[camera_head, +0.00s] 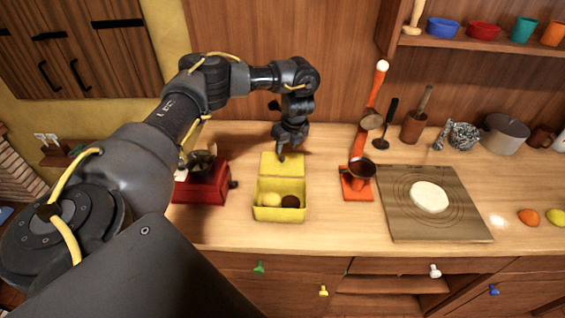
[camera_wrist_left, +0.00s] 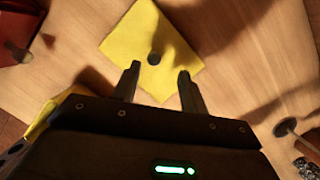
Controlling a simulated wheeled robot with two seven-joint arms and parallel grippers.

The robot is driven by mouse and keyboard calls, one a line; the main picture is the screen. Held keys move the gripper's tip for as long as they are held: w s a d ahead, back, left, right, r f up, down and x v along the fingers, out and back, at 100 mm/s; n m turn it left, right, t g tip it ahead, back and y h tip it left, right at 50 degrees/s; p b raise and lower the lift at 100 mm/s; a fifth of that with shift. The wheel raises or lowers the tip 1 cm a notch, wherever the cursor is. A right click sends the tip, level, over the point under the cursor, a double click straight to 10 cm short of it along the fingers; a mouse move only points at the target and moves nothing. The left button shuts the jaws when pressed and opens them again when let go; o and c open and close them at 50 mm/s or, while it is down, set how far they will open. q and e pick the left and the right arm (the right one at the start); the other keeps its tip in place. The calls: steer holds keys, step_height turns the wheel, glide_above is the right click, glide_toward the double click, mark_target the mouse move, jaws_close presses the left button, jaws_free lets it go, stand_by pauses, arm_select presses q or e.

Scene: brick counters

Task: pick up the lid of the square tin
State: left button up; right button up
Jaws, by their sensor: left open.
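The square tin (camera_head: 279,213) is yellow and stands open on the counter, with a yellow round item and a dark brown round item inside. Its yellow lid (camera_head: 283,165) lies flat on the counter just behind the tin. In the left wrist view the lid (camera_wrist_left: 150,40) shows a small dark knob (camera_wrist_left: 155,58) at its middle. My left gripper (camera_head: 285,150) points down above the lid. In the left wrist view its two fingers (camera_wrist_left: 158,78) are apart, with the knob just beyond the gap between the tips. Nothing is between the fingers. My right gripper does not show.
A red appliance (camera_head: 202,185) stands left of the tin. An orange stand (camera_head: 357,183) and a board (camera_head: 400,210) with dough (camera_head: 429,197) are to the right. A dark-handled tool (camera_head: 386,125) stands behind.

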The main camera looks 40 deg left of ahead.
mark_target(282, 157)
arm_select(q)
steer(key=x, duration=0.2)
steer(key=s+x, duration=0.1)
steer(key=x, duration=0.1)
steer(key=shift+f, duration=0.2)
steer(key=shift+w+a+f, duration=0.15)
steer(key=shift+f, duration=0.25)
steer(key=shift+r, duration=0.1)
jaws_close()
